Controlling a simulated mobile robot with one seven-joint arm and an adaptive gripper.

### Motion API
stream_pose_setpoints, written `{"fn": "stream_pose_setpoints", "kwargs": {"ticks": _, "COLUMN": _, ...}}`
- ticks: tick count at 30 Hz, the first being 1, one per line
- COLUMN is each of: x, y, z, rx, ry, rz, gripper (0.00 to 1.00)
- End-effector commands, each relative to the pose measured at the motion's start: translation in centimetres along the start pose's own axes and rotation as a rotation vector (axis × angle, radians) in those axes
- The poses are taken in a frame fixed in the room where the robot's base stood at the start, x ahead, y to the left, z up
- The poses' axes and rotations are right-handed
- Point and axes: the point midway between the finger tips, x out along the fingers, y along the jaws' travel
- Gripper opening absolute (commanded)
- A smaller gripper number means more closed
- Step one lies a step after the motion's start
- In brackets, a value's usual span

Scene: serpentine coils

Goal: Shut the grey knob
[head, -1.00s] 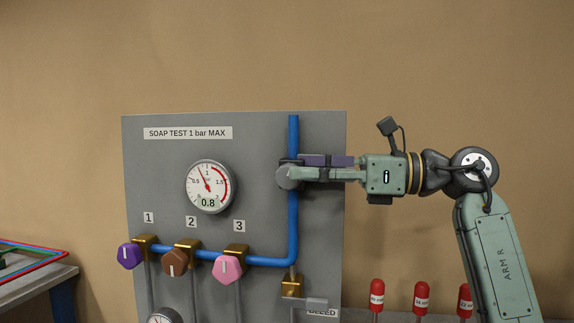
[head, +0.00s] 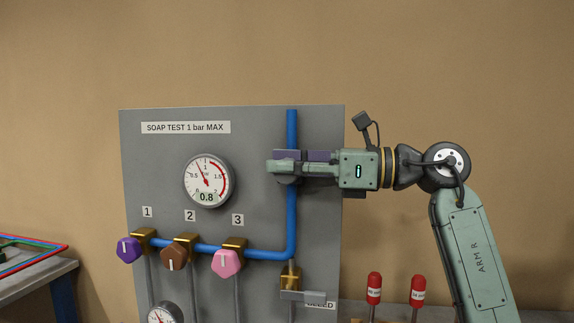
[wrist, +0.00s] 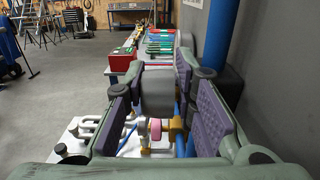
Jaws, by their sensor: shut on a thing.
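The grey knob (head: 288,181) is on the upright blue pipe (head: 292,215) at the right of the grey panel. In the head view my gripper (head: 275,166) reaches in from the right and hides most of it. Only its lower edge shows below the fingers. In the wrist view the grey knob (wrist: 158,92) sits between the two purple-padded fingers of my gripper (wrist: 158,78), which are shut on it. Its pointer or turn angle cannot be seen.
Purple (head: 129,250), brown (head: 173,257) and pink (head: 227,262) knobs stand lower left on the panel (head: 240,130). A gauge (head: 207,181) shows 0.8. A bleed lever (head: 303,295) is below. Red-capped items (head: 374,289) stand lower right.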

Motion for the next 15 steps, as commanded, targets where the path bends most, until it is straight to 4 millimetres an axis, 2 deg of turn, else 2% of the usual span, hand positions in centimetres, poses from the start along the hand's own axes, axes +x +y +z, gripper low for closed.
{"fn": "stream_pose_setpoints", "kwargs": {"ticks": 8, "x": -0.01, "y": 0.02, "z": 0.01, "rx": 0.0, "ry": 0.0, "rz": 0.0, "gripper": 0.0}}
{"fn": "stream_pose_setpoints", "kwargs": {"ticks": 15, "x": 0.09, "y": 0.06, "z": 0.59, "rx": -0.002, "ry": 0.051, "rz": 0.0, "gripper": 0.0}}
